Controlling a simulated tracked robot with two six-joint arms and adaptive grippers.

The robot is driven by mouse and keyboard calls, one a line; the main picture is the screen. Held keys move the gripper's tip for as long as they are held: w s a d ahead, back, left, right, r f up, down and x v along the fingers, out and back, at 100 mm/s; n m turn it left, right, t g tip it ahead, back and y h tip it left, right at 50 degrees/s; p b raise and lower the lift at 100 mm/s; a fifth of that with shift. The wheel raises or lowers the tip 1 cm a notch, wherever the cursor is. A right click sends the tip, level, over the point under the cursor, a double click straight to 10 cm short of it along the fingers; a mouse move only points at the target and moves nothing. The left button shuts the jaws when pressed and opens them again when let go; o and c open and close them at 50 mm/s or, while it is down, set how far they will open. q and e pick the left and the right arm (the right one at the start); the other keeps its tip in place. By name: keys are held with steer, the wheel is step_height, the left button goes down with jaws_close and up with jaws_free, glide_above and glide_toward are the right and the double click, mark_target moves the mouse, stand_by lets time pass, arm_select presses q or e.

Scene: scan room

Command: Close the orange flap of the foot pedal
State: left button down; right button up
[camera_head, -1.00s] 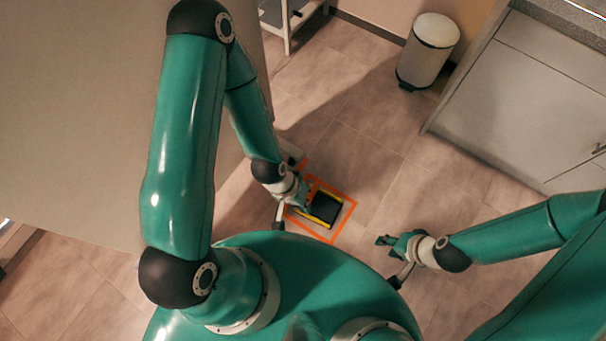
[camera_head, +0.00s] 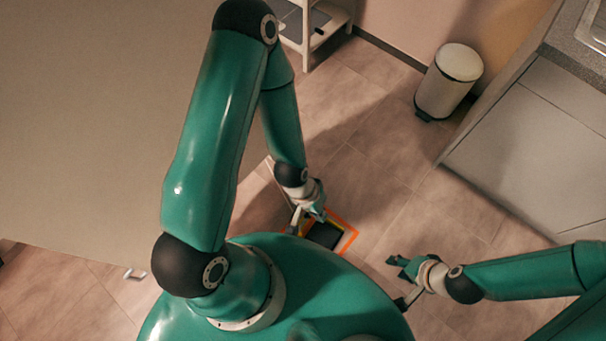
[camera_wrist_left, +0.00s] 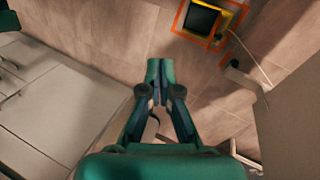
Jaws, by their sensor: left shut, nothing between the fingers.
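The foot pedal (camera_head: 323,235) lies on the floor, its black pad partly hidden by my left gripper and my base in the head view. In the left wrist view the pedal (camera_wrist_left: 202,20) shows at the top, a black pad with a yellow edge inside an orange outline. My left gripper (camera_head: 318,214) overlaps the pedal's upper part in the head view; contact cannot be told. In the left wrist view its fingertips (camera_wrist_left: 160,68) are together and empty, below and left of the pedal. My right gripper (camera_head: 396,262) is off to the right, its opening unclear.
A white bin (camera_head: 447,82) stands by the far wall, near a light cabinet (camera_head: 535,145) on the right. A white shelf unit (camera_head: 306,30) is at the top. A large beige surface (camera_head: 90,130) fills the left. Floor between pedal and cabinet is clear.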

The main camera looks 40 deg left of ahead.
arm_select(q)
steer(key=w+a+f+n+b, duration=0.3)
steer(key=a+f+n+b, duration=0.3)
steer(key=f+b, duration=0.6)
steer(key=w+a+f+n+b, duration=0.3)
steer(key=a+f+n+b, duration=0.3)
steer(key=f+b, duration=0.55)
steer(key=w+a+f+n+b, duration=0.35)
steer(key=a+f+b, duration=0.5)
steer(key=f, duration=0.55)
steer(key=d+f+b, duration=0.5)
steer(key=d+f, duration=0.2)
steer(key=f, duration=0.2)
steer(key=shift+s+d+n, duration=0.35)
steer(key=shift+d+n, duration=0.05)
steer(key=shift+n, duration=0.05)
